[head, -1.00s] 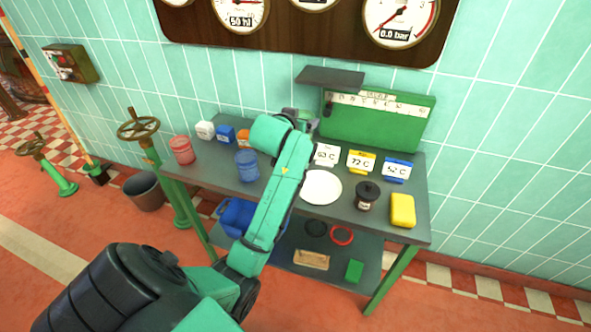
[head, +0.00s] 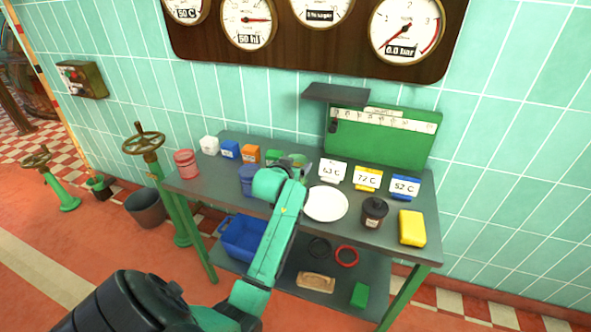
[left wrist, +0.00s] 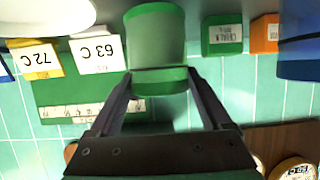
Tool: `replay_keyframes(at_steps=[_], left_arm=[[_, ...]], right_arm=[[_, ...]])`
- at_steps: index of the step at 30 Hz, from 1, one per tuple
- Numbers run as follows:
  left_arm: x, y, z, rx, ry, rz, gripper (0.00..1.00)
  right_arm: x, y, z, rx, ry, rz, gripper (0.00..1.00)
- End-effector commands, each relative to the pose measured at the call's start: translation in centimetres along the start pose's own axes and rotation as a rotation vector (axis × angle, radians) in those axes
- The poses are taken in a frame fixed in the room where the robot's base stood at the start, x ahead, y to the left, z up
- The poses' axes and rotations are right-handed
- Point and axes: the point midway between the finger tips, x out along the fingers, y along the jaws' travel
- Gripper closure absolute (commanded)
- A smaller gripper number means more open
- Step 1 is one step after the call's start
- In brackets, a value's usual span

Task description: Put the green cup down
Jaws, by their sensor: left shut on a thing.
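My left gripper (left wrist: 160,85) is shut on a green cup (left wrist: 157,40), which sits between its two fingers in the left wrist view. That view is upside down. In the head view the gripper is mostly hidden behind my own wrist, over the back middle of the grey table (head: 380,233). The cup is close to the table, between the white plate (head: 325,204) and the blue cup (head: 247,182). I cannot tell whether its base touches the top. My right gripper is not in view.
A red cup (head: 186,163) stands at the table's left end. Small boxes, including an orange one (head: 250,154), and temperature cards (head: 368,179) line the back. A dark jar (head: 374,212) and a yellow block (head: 412,228) stand at the right. A green board (head: 380,140) rises behind.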

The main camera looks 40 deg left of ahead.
Motion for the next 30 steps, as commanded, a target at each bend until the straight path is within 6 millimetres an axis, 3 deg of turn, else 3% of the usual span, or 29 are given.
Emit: replay_keyframes(at_steps=[2, 11, 12, 13, 23, 30], left_arm=[[0.4, 0.0, 1.0, 0.000, 0.000, 0.000, 0.73], [0.5, 0.0, 1.2, 0.000, 0.001, 0.000, 0.73], [0.5, 0.0, 1.2, 0.000, 0.001, 0.000, 0.10], [0.5, 0.0, 1.2, 0.000, 0.001, 0.000, 0.00], [0.1, 0.0, 0.9, 0.000, 0.001, 0.000, 0.00], [-4.2, 0.1, 0.9, 0.001, 0.001, 0.001, 0.00]], right_arm=[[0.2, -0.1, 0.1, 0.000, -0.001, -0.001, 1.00], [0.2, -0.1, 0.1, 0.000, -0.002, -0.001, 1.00], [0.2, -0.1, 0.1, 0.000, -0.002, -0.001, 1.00], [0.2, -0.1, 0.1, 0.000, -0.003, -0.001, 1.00], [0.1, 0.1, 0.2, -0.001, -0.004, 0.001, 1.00], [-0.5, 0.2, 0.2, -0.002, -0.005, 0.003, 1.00]])
